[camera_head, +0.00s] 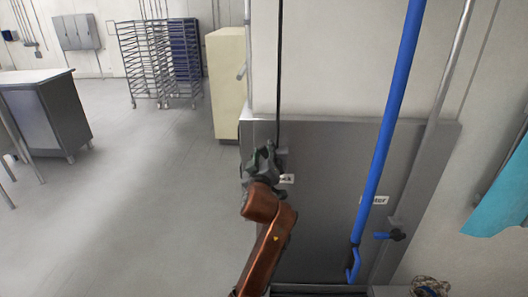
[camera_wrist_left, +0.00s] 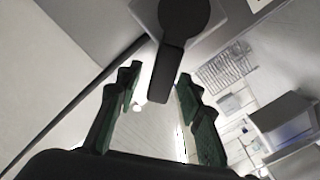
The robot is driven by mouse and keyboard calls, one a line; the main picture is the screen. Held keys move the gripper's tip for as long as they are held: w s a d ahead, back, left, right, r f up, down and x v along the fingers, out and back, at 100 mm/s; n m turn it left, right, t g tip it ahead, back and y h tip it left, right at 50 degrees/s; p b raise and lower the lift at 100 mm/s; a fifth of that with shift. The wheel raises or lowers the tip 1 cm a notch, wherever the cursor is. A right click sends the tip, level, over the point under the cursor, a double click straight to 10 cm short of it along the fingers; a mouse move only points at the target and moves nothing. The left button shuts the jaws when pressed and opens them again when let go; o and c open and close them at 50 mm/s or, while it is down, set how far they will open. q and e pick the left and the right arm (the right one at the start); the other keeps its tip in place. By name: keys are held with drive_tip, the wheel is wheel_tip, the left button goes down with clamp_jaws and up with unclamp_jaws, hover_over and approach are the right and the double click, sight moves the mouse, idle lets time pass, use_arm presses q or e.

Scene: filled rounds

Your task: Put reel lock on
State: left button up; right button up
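My left gripper (camera_head: 262,158) is at the upper left of a grey metal panel (camera_head: 330,225), beside a small white label (camera_head: 288,179) that it partly covers. In the left wrist view the two dark green fingers of the gripper (camera_wrist_left: 157,92) are spread open. A dark lever (camera_wrist_left: 166,75) with a round hub sits on a grey square plate (camera_wrist_left: 148,13). The lever's end points down towards the gap between the fingertips; I cannot tell whether they touch. In the head view the gripper hides most of this lever. My right gripper is not in view.
A blue pipe (camera_head: 385,130) runs down the panel's right side. A dark-knobbed blue valve (camera_head: 388,236) and another label (camera_head: 376,200) are near it. A cream cabinet (camera_head: 228,80), a rack (camera_head: 155,60) and a counter (camera_head: 45,110) stand further back left. The floor there is clear.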

use_arm(q)
drive_tip(key=s, duration=0.7)
drive_tip(key=shift+s, duration=0.25)
drive_tip(key=shift+c, duration=0.2)
